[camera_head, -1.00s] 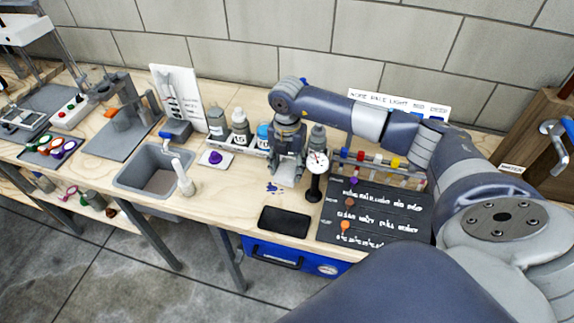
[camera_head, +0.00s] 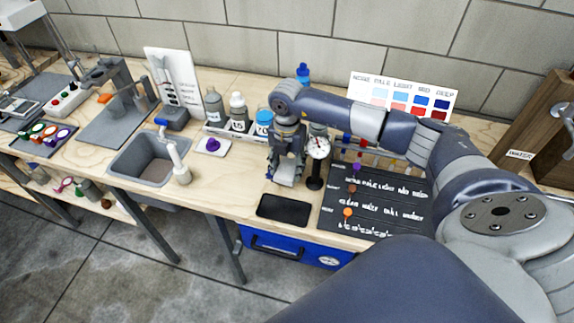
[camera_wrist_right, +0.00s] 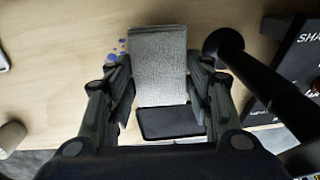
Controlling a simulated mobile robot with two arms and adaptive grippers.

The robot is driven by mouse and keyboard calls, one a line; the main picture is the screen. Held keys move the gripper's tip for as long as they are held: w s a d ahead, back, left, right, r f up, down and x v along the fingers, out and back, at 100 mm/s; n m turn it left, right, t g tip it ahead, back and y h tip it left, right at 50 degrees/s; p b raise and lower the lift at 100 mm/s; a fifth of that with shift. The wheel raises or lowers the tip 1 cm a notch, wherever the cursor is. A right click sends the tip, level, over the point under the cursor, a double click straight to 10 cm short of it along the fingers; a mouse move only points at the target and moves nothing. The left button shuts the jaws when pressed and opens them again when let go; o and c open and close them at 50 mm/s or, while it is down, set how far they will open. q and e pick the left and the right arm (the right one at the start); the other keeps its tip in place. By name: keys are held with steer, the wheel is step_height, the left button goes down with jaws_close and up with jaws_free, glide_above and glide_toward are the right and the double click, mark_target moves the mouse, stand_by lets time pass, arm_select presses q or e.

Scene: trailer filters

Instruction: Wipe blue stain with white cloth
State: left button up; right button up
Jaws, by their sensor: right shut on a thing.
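My right gripper (camera_head: 286,172) is pointed down at the wooden workbench. In the right wrist view (camera_wrist_right: 161,90) its fingers are shut on the white cloth (camera_wrist_right: 157,58), a textured pale pad. The cloth is low over the bench; I cannot tell whether it touches. The blue stain (camera_wrist_right: 118,50) shows as several spots just left of the cloth's edge in the wrist view. In the head view only a small bit of the stain (camera_head: 268,176) shows left of the gripper; the rest is hidden. My left gripper is not in view.
A black stand with a round dial (camera_head: 318,150) stands close right of the gripper. A black tray (camera_head: 284,209) lies in front. Bottles (camera_head: 238,112) stand behind left, a sink (camera_head: 150,165) is further left, and a dark lettered board (camera_head: 385,205) lies right.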

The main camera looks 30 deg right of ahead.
steer(key=shift+f+b, duration=0.75)
steer(key=shift+f, duration=0.3)
steer(key=shift+a, duration=0.1)
stand_by(0.3)
